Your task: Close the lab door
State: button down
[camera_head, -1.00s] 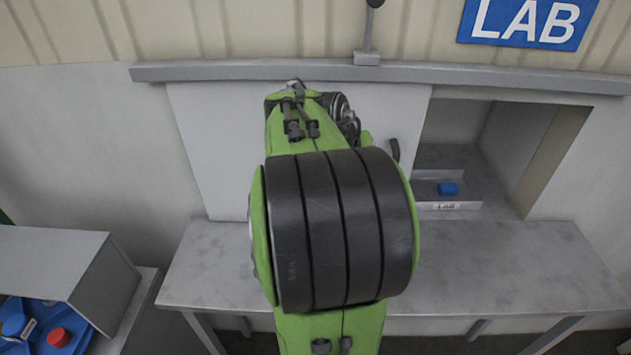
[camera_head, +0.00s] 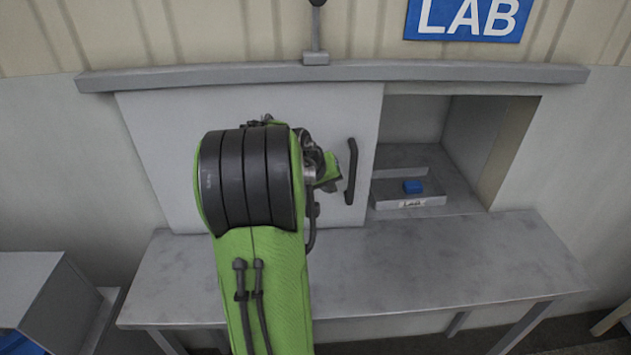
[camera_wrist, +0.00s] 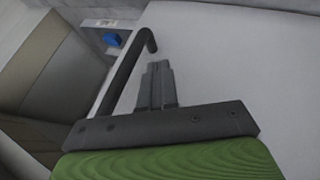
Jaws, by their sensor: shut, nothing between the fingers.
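The lab door (camera_head: 155,140) is a pale sliding panel under a grey rail, covering the left part of the wall opening. The right part of the opening (camera_head: 415,118) is uncovered. A dark vertical bar handle (camera_head: 352,172) stands near the door's right edge. In the wrist view the handle (camera_wrist: 125,70) rises beside my gripper (camera_wrist: 157,68). My gripper's fingers are shut and empty, close in front of the door (camera_wrist: 225,60) on the panel side of the handle. I cannot tell if they touch either.
Inside the opening, a grey tray (camera_head: 435,201) labelled LAB holds a blue block (camera_head: 413,187). A grey table (camera_head: 450,262) stands below the door, its top bare. The grey rail (camera_head: 230,77) runs above the door. A grey box (camera_head: 30,285) stands at lower left.

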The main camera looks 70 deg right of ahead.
jog(key=shift+s+d+r, duration=0.1)
jog(key=shift+s+d, duration=0.2)
jog(key=shift+s, duration=0.25)
jog(key=shift+s+d+r, duration=0.1)
jog(key=shift+s+d, duration=0.2)
jog(key=shift+s, duration=0.25)
